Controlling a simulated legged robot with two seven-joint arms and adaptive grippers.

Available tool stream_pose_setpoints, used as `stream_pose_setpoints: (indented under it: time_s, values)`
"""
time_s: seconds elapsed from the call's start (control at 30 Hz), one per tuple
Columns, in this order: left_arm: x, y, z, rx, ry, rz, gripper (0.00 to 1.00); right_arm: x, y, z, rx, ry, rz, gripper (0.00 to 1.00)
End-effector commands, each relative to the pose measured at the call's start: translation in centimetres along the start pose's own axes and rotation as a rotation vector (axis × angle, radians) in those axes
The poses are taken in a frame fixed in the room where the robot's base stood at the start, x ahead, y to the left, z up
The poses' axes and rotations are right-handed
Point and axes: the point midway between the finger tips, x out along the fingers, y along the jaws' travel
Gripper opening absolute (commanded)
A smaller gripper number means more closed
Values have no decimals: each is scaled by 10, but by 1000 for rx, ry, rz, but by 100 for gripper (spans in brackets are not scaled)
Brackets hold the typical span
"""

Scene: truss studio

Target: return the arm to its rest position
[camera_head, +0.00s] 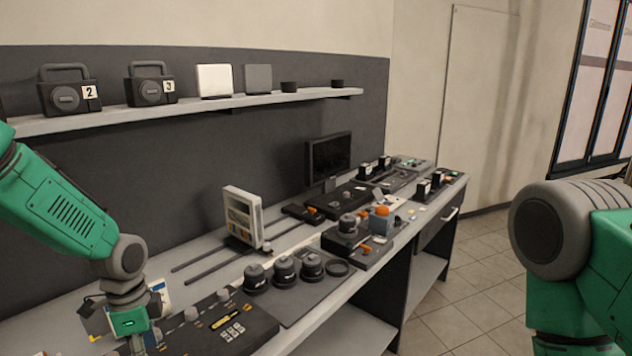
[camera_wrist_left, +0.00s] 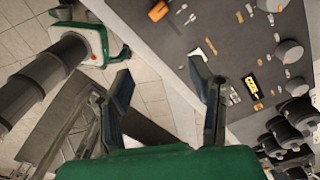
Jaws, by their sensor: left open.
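My left arm, green and grey, comes in from the left in the head view. Its gripper (camera_head: 137,343) hangs low at the near left, over the front part of the bench (camera_head: 295,335), with the fingertips cut off by the bottom edge. In the left wrist view the two dark fingers of the left gripper (camera_wrist_left: 160,72) are spread apart with nothing between them. Only the grey joint and green links of my right arm show at the right of the head view. Its gripper is out of frame.
A dark panel (camera_head: 258,328) with knobs and small parts lies beside the left gripper. Several dark round pieces, a white upright rack (camera_head: 242,217) and a monitor (camera_head: 328,157) stand farther along. A shelf (camera_head: 200,108) runs above. Tiled floor (camera_head: 478,275) is open at right.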

Motion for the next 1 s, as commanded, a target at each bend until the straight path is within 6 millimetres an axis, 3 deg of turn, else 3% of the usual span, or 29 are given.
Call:
stream_pose_setpoints:
  time_s: [0.27,0.47,0.7,0.83,1.0]
  values:
    - [54,46,-14,-163,25,13,49,0,0,0,0,1,0,40]
    - [103,100,-12,-367,49,20,49,0,0,0,1,1,0,40]
    - [164,199,23,-773,59,7,49,0,0,0,1,0,1,40]
    - [175,244,50,-975,54,-30,49,0,0,0,1,0,0,40]
    - [172,292,81,-1183,42,-100,49,1,0,0,0,0,0,40]
